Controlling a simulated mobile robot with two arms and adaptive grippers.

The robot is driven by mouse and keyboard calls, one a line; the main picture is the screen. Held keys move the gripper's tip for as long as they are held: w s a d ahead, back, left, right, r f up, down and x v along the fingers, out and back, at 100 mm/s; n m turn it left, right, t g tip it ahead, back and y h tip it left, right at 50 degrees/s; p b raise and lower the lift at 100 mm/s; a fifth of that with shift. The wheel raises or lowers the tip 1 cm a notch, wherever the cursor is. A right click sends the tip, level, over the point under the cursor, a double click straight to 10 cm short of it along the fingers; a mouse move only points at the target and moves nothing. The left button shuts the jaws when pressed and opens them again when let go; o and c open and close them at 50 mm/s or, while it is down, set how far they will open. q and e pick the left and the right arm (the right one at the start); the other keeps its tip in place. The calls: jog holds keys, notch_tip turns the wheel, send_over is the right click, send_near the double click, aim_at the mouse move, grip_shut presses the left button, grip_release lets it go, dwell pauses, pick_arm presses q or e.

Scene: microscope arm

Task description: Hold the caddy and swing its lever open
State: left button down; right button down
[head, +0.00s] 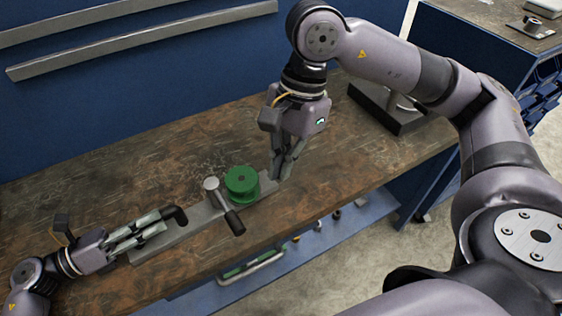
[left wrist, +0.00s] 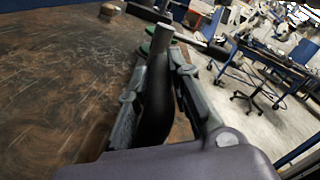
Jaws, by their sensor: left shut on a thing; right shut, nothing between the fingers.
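The caddy is a long grey metal bar (head: 190,229) lying on the workbench. A green round spool (head: 241,183) stands on its right part. Beside the spool is the lever (head: 233,220), with a silver pivot end and a black grip pointing toward the bench's front edge. A black curved handle (head: 176,214) is at the caddy's left part. My left gripper (head: 150,226) is shut on this handle, which also shows between the fingers in the left wrist view (left wrist: 156,110). My right gripper (head: 281,173) is shut and empty at the bar's right end, just right of the spool; I cannot tell whether it touches the bar.
The worn brown workbench (head: 110,175) is clear behind the caddy. A dark base with a metal post (head: 388,108) stands at its right end. Below the front edge is a blue shelf (head: 310,240) with small items. A second blue bench (head: 490,30) is at the upper right.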

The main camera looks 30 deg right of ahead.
pick_arm(q)
jog(key=c, duration=1.4)
grip_release()
jog(key=shift+a, duration=0.1)
